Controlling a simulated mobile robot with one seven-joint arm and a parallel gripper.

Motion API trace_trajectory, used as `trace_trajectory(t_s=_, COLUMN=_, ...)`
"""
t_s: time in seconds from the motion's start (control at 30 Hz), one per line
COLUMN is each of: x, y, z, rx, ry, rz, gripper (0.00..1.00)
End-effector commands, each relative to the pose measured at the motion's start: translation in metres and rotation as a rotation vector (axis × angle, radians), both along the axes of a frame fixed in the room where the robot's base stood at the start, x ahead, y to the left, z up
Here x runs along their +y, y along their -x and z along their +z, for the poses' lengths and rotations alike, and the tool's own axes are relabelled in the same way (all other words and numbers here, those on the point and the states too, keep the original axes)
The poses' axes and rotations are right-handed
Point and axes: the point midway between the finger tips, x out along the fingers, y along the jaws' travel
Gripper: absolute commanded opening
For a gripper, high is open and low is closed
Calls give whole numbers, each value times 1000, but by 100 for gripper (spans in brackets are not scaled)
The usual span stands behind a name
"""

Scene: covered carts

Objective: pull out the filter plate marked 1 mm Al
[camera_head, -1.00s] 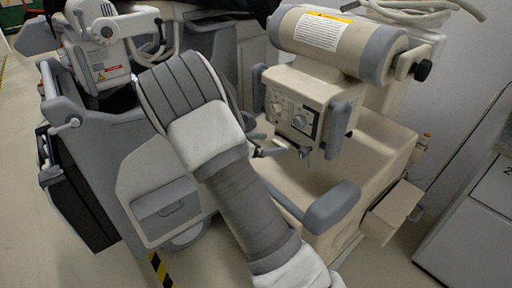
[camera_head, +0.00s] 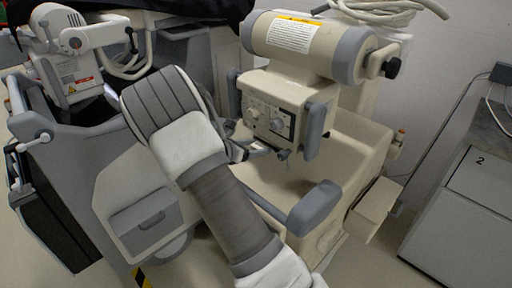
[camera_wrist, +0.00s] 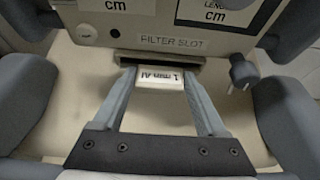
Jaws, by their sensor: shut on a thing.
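The filter plate (camera_wrist: 160,86) shows in the wrist view as a white tab with the upside-down label "1 mm Al". It lies right at the mouth of the dark filter slot (camera_wrist: 205,65), under the words FILTER SLOT. How much of the plate is inside the slot is hidden. My gripper (camera_wrist: 160,78) is shut on the tab, one finger at each side. In the head view my gripper is largely hidden behind my arm, just below the cream collimator box (camera_head: 268,112) with knobs.
A small knob (camera_wrist: 242,72) sits right of the slot. Grey handles (camera_head: 316,130) flank the box. A padded grey bar (camera_head: 315,207) crosses below. A grey cart (camera_head: 150,215) stands at left, a cabinet marked 2 (camera_head: 480,180) at right.

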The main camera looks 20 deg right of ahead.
Motion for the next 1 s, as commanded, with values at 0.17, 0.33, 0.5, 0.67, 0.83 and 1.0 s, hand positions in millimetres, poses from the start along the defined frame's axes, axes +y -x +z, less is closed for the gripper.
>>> trace_trajectory(t_s=0.17, x=0, y=0, z=0, rx=0, ry=0, rz=0, gripper=67)
trace_trajectory(t_s=0.33, x=0, y=0, z=0, rx=0, ry=0, rz=0, gripper=37)
trace_trajectory(t_s=0.5, x=0, y=0, z=1, rx=-1, ry=1, rz=0, gripper=12)
trace_trajectory(t_s=0.67, x=2, y=1, z=1, rx=0, ry=1, rz=0, gripper=12)
trace_trajectory(t_s=0.83, x=7, y=2, z=1, rx=-1, ry=1, rz=1, gripper=12)
trace_trajectory(t_s=1.0, x=12, y=4, z=1, rx=0, ry=0, rz=1, gripper=12)
